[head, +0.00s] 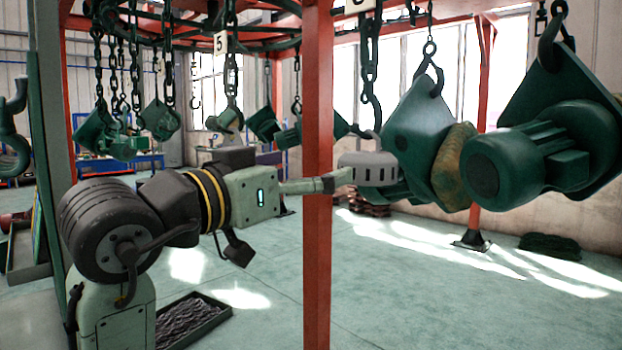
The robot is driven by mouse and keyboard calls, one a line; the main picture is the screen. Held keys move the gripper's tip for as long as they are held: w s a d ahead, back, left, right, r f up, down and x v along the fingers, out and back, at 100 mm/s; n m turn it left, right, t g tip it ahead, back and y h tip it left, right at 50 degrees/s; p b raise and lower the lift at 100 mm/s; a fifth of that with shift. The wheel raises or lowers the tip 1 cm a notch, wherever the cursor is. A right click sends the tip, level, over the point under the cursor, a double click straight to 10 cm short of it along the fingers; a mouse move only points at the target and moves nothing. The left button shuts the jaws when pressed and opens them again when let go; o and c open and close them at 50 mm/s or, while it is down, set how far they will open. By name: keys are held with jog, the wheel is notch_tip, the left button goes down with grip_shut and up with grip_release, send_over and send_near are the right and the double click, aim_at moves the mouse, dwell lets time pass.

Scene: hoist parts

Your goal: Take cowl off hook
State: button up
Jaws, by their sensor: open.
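The cowl (370,171) is a round grey cap with dark slots around its side. It is right of the red post, below the dark hook (372,118) on the chain under a number tag. Whether the hook still bears it is unclear at this size. The jaws are open; contact with the cowl cannot be told.
Large green hoist bodies (422,128) hang close right of the cowl, one with a motor (530,165). More parts hang on chains at the back left. A dark tray (193,322) lies on the floor.

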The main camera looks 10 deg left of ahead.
aim_at(363, 170)
jog(key=shift+o, duration=0.4)
jog(key=shift+w+d+f+m+g, duration=0.15)
jog(key=shift+d+f+m+g, duration=0.15)
jog(key=shift+d+f+g, duration=0.35)
jog(key=shift+x, duration=5.35)
jog(key=shift+d+r, duration=0.15)
jog(key=c, duration=1.5)
